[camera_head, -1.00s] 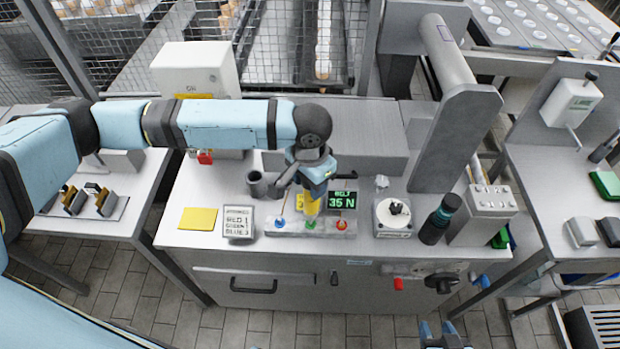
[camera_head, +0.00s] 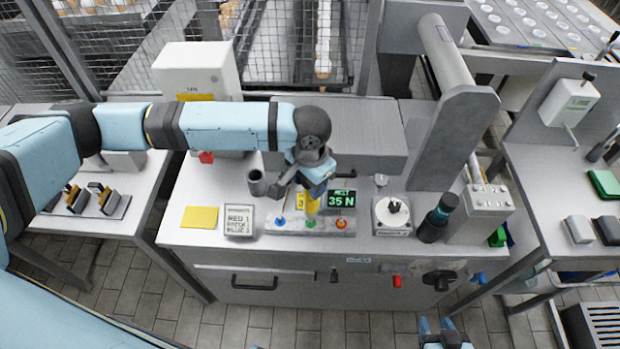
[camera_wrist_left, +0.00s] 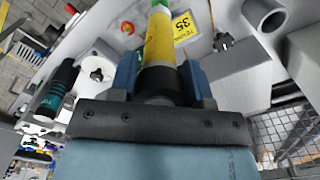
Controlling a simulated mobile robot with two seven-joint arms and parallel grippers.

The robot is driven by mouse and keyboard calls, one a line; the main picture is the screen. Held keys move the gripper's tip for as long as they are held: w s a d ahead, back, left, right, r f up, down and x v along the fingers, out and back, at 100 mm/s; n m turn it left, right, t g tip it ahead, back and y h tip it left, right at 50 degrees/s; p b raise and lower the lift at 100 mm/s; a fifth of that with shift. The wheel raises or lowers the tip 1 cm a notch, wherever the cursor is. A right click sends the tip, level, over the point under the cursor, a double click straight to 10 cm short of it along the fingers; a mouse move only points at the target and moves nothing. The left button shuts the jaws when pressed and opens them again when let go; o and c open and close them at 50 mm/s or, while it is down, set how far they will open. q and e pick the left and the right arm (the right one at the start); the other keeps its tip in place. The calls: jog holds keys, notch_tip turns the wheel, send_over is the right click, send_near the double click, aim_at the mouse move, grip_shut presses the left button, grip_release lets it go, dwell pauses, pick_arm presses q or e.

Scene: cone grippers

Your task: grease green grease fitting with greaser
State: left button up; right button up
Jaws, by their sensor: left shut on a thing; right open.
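My left gripper (camera_head: 316,188) is shut on the yellow greaser (camera_head: 312,204), which points down over the row of fittings. The greaser also shows in the left wrist view (camera_wrist_left: 158,42), with green at its far end. The green grease fitting (camera_head: 311,224) is directly below the greaser's tip; I cannot tell whether they touch. The blue fitting (camera_head: 281,221) stands to its left and the red fitting (camera_head: 341,224) to its right, all on one grey block. My right gripper (camera_head: 443,328) is open and empty, low at the front of the bench.
A round dial unit (camera_head: 392,214) and a dark teal-banded cylinder (camera_head: 437,219) stand to the right.

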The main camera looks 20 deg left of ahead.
dwell(0.6)
pick_arm(q)
jog(key=shift+r+p, duration=0.1)
jog(key=shift+p, duration=0.55)
jog(key=shift+p, duration=0.3)
jog(key=shift+p, duration=0.35)
jog(key=shift+f, duration=1)
dwell(0.8)
jog(key=shift+r+p, duration=0.3)
jog(key=shift+p, duration=0.8)
dwell(0.5)
